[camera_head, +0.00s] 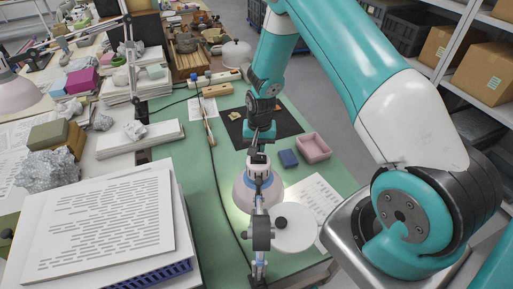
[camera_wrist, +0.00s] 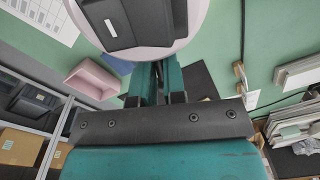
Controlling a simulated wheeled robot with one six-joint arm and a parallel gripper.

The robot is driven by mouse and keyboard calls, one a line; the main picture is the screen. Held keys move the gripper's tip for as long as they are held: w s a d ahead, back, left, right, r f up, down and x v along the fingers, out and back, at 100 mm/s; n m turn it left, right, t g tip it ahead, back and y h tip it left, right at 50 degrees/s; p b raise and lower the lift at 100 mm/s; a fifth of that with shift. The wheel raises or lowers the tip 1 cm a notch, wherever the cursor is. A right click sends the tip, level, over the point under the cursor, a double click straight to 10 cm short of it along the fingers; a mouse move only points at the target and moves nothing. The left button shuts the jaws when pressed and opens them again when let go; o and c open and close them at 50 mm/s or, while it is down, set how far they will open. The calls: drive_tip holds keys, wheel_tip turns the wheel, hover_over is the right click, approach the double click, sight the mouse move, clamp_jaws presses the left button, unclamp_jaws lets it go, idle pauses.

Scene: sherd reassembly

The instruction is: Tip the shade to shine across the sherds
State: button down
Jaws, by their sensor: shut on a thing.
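A desk lamp stands near the front of the green bench in the head view. Its pale pinkish shade (camera_head: 243,192) hangs below a dark joint, with a lit patch on the bench beside it. The shade (camera_wrist: 185,38) fills the top middle of the wrist view, a dark block in front of it. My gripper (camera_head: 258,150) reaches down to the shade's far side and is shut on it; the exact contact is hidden. Its teal fingers (camera_wrist: 159,72) run up to the shade's edge. A small tan piece, perhaps a sherd (camera_head: 235,117), lies on the dark mat (camera_head: 287,122) beyond.
A white disc (camera_head: 294,232) is by the lamp arm. Paper stacks (camera_head: 100,225) crowd the left. A dark cable (camera_head: 222,190) crosses the bench.

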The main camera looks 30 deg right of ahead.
drive_tip(key=r+t+h+b, duration=0.1)
drive_tip(key=s+r+t+h+b, duration=0.1)
drive_tip(key=r+t+b, duration=0.1)
drive_tip(key=s+a+r+t+h+b, duration=0.1)
drive_tip(key=r, duration=0.1)
drive_tip(key=shift+s, duration=0.1)
drive_tip(key=shift+s+a+r+t+b, duration=0.15)
drive_tip(key=shift+s+r+t+b, duration=0.05)
drive_tip(key=shift+r+t+b, duration=0.25)
idle(0.4)
drive_tip(key=c, duration=1.2)
unclamp_jaws()
drive_tip(key=v, duration=0.8)
drive_tip(key=b+v, duration=0.1)
drive_tip(key=v, duration=0.8)
drive_tip(key=shift+s+a+b, duration=0.2)
drive_tip(key=shift+a+b, duration=0.05)
drive_tip(key=shift+b, duration=0.05)
